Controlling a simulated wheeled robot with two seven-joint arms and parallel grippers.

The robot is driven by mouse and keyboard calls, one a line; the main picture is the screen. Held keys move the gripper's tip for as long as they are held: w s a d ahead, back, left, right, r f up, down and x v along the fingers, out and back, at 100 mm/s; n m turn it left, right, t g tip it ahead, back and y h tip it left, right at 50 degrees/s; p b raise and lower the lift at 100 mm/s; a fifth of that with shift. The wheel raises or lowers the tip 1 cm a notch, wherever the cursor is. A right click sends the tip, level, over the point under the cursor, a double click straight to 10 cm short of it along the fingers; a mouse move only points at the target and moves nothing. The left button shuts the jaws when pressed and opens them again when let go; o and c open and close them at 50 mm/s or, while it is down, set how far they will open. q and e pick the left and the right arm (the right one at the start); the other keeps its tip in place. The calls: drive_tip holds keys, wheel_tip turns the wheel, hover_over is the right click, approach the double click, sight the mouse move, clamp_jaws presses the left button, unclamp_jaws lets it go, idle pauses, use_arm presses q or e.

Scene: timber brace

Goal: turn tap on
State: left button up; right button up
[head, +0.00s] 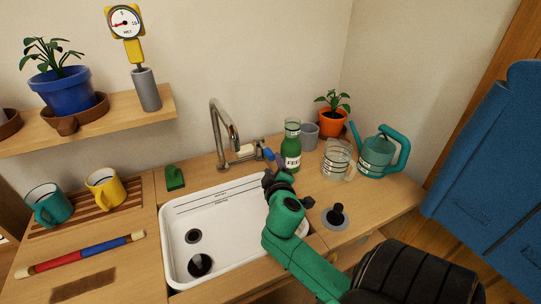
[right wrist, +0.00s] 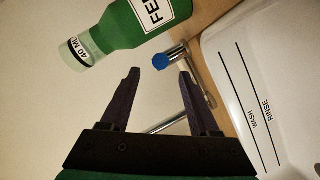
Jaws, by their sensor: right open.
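The chrome gooseneck tap (head: 222,130) stands at the back of the white sink, its spout arching over. A short metal stem on its right side ends in a blue tip (head: 269,154). My right gripper (head: 277,170) is at the sink's back right corner, close to the blue tip. In the right wrist view its dark fingers (right wrist: 160,74) are apart and empty. The blue tip (right wrist: 160,62) shows between the fingertips there, seemingly just beyond them; contact cannot be told. Parts of the tap's metal pipe pass behind the fingers. My left gripper is out of view.
A green bottle (head: 291,145) stands right beside the tap stem, near my right gripper. A glass jug (head: 338,160), teal watering can (head: 378,152) and grey cup (head: 309,136) stand further right. The sink (head: 218,206) is left of my arm; a green sponge (head: 174,177) lies behind it.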

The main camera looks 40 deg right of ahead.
sight(271, 160)
drive_tip(key=x, duration=0.7)
drive_tip(key=shift+w+d+f, duration=0.1)
drive_tip(key=shift+w+d, duration=0.1)
drive_tip(key=shift+w, duration=0.05)
clamp_jaws()
idle(0.9)
